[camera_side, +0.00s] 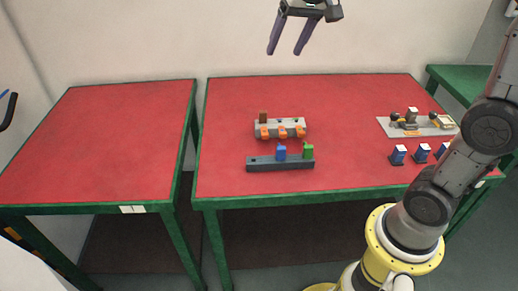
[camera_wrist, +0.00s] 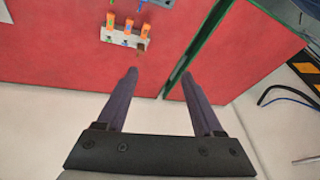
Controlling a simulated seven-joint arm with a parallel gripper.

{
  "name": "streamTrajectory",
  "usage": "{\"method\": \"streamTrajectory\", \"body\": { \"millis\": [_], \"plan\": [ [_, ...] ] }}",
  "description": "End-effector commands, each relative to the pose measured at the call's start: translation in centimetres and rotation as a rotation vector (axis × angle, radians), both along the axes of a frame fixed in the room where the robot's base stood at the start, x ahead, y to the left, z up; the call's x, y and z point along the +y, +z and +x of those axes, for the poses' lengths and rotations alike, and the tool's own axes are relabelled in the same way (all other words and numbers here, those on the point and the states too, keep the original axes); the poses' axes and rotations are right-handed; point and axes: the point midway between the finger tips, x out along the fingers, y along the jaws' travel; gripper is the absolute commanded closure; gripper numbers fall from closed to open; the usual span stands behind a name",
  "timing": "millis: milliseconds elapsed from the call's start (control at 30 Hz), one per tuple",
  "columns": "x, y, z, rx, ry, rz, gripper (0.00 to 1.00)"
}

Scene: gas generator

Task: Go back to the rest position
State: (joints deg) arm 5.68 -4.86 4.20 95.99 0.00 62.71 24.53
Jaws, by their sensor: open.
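My gripper (camera_side: 286,50) hangs high above the back edge of the right-hand red table (camera_side: 340,100), in front of the pale wall. It is open, with nothing between its two dark fingers. In the wrist view, my gripper (camera_wrist: 162,76) shows both fingers spread apart, pointing toward the red tabletops below. A light grey holder with orange parts (camera_wrist: 125,38) lies ahead of the fingers, well apart from them.
On the right-hand table stand a grey holder with orange parts (camera_side: 280,128), a dark rack (camera_side: 281,163) with blue and green blocks, a grey plate with fittings (camera_side: 418,126) and several blue-and-white items (camera_side: 421,153). The left table (camera_side: 100,140) is bare.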

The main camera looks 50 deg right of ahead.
Motion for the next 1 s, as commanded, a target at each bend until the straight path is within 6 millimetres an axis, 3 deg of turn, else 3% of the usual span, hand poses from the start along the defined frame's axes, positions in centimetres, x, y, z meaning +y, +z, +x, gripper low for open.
{"method": "streamTrajectory", "body": {
  "millis": [100, 267, 400, 500, 700, 1000],
  "plan": [
    [1.5, 1.0, -5.2, -0.052, 0.073, -0.023, 0.31],
    [2.8, 0.1, -11.8, -0.109, 0.178, -0.062, 0.31],
    [3.6, -2.7, -17.2, -0.140, 0.280, -0.101, 0.31],
    [3.8, -5.4, -20.1, -0.142, 0.349, -0.131, 0.31],
    [3.8, -9.8, -22.3, -0.085, 0.456, -0.169, 0.31],
    [3.8, -9.5, -22.0, -0.097, 0.481, -0.184, 0.31]
  ]
}}
